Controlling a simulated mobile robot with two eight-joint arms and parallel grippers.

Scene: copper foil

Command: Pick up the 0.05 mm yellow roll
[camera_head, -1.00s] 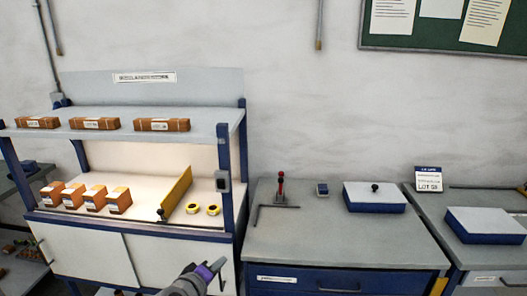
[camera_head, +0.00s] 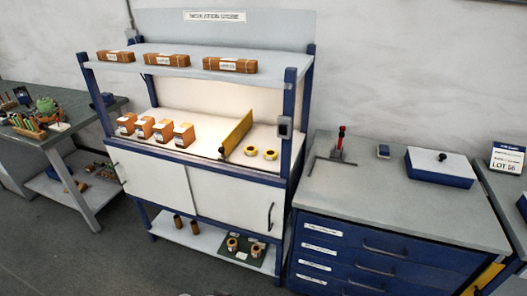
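Two yellow rolls lie on the lit middle deck of the blue-framed shelf unit, to the right of a yellow divider (camera_head: 237,134). One yellow roll (camera_head: 250,151) is nearer the divider and the other yellow roll (camera_head: 270,154) is just right of it. Both lie flat, close together. Their thickness markings are too small to read, so I cannot tell which is 0.05 mm. Neither of my grippers is in view.
Small brown boxes (camera_head: 144,127) stand left of the divider. Long brown packs (camera_head: 166,60) lie on the upper shelf (camera_head: 200,72). More rolls (camera_head: 256,250) sit on the bottom shelf. A drawer cabinet (camera_head: 400,215) stands at right, a cluttered bench (camera_head: 65,135) at left. Floor in front is clear.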

